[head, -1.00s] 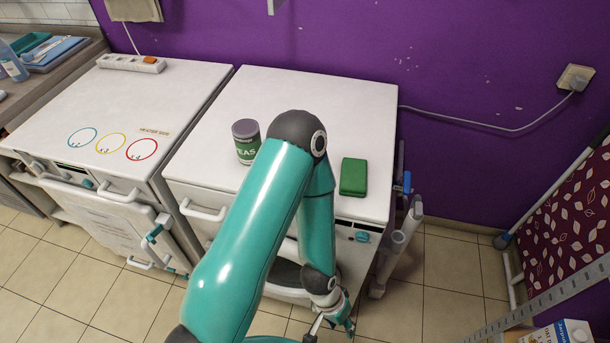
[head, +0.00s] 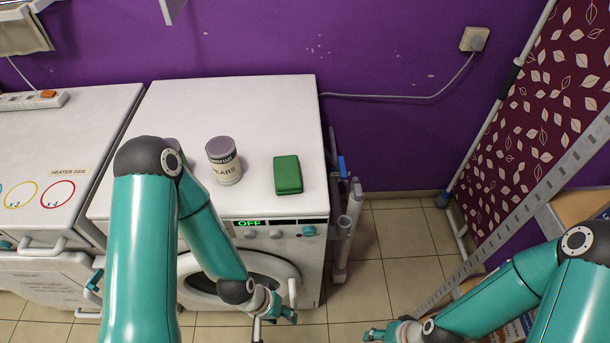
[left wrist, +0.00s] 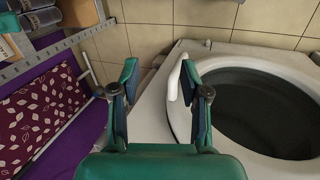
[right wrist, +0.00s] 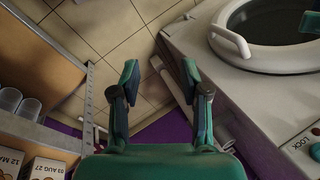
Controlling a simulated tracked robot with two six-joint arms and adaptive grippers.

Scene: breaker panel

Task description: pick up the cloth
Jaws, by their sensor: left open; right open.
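No item is clearly a cloth. A green folded-looking block (head: 288,175) lies on the white washing machine's top (head: 260,110); I cannot tell whether it is cloth or solid. A beige hanging piece (head: 25,38), perhaps fabric, shows at the upper left. My left gripper (head: 275,318) is open and empty in front of the machine's round door, below the green block and apart from it. The left wrist view shows its spread fingers (left wrist: 158,82) beside the door handle. My right gripper (head: 383,332) is open and empty over the floor, with spread fingers in the right wrist view (right wrist: 160,78).
A PEARS can (head: 224,160) stands left of the green block. Another can is mostly hidden behind my left arm. A leaf-patterned maroon board (head: 550,120) and shelf (head: 580,205) are at right. A power strip (head: 32,99) lies at left.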

